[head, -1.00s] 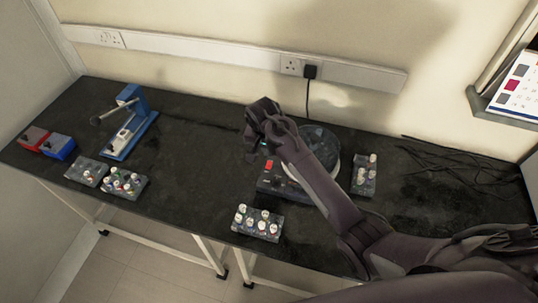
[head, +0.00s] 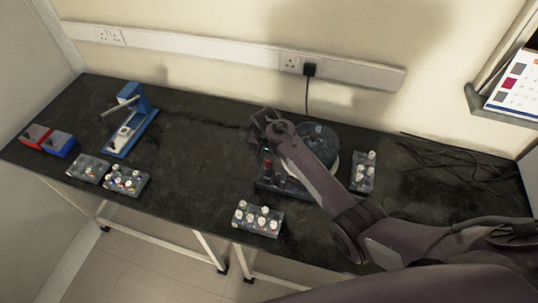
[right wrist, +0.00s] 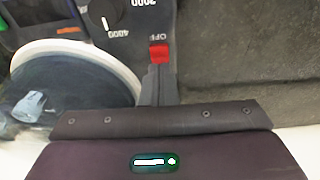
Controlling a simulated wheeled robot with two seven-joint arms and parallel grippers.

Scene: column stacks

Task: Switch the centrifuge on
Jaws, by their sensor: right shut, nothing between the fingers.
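The centrifuge has a round lidded bowl (head: 318,138) and a dark control panel (head: 292,187) in front of it, in the middle right of the bench. A red switch (right wrist: 159,53) on the panel shows in the right wrist view, with the word OFF beside it; a dial (right wrist: 105,14) marked with numbers is near it. My right gripper (head: 265,153) is shut and empty, pointing down over the panel's left part. In the right wrist view its fingertips (right wrist: 158,72) are right at the switch; I cannot tell whether they touch. My left gripper is not in view.
A rack of capped tubes (head: 258,219) stands in front of the centrifuge and another rack (head: 363,172) to its right. Black cables (head: 460,165) lie at the right. A blue device (head: 133,120) and more racks are at the left. The bench between is clear.

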